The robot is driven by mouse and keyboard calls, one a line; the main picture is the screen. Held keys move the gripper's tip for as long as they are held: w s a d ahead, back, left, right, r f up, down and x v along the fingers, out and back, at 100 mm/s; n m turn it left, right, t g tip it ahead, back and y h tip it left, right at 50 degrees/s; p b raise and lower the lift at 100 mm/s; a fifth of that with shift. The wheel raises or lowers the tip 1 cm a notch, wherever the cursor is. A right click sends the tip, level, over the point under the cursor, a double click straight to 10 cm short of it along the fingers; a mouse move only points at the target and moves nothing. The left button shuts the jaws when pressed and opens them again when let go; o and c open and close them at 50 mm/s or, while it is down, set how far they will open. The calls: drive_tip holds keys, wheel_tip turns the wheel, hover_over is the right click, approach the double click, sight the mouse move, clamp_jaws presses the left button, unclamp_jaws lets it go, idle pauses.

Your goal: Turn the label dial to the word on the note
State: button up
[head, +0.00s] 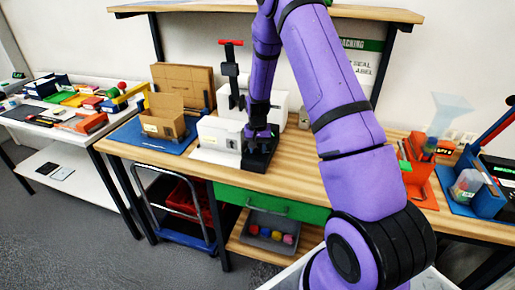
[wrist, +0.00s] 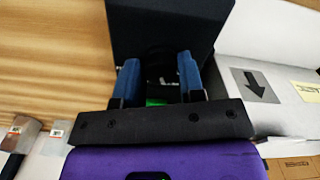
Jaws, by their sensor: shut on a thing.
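My gripper (wrist: 160,72) points down at a black box (wrist: 205,20) beside the white machine. Its two blue fingers are shut on a dark round part, the label dial (wrist: 160,56), which is mostly hidden between them. Its word marks cannot be read. In the head view my gripper (head: 259,131) is at the top of the black box (head: 260,157), and my arm hides part of it. A pale yellow note (wrist: 306,92) with partly cut-off letters is on the white machine at the right edge of the wrist view. A black arrow plate (wrist: 254,84) is left of it.
The white machine (head: 217,136) has a red-handled lever (head: 231,43). An open carton (head: 163,118) stands on a blue mat to its left. An orange stand and a blue bin (head: 487,200) are at the right. Bare wood (head: 310,160) lies right of the black box.

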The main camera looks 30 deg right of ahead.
sight(258, 148)
drive_tip(key=n, duration=0.4)
drive_tip(key=shift+n, duration=0.4)
drive_tip(key=n, duration=0.4)
drive_tip(key=shift+n, duration=0.4)
drive_tip(key=o, duration=0.9)
drive_tip(key=shift+r, duration=0.1)
wheel_tip(258, 148, up, 11)
drive_tip(key=shift+f, duration=0.2)
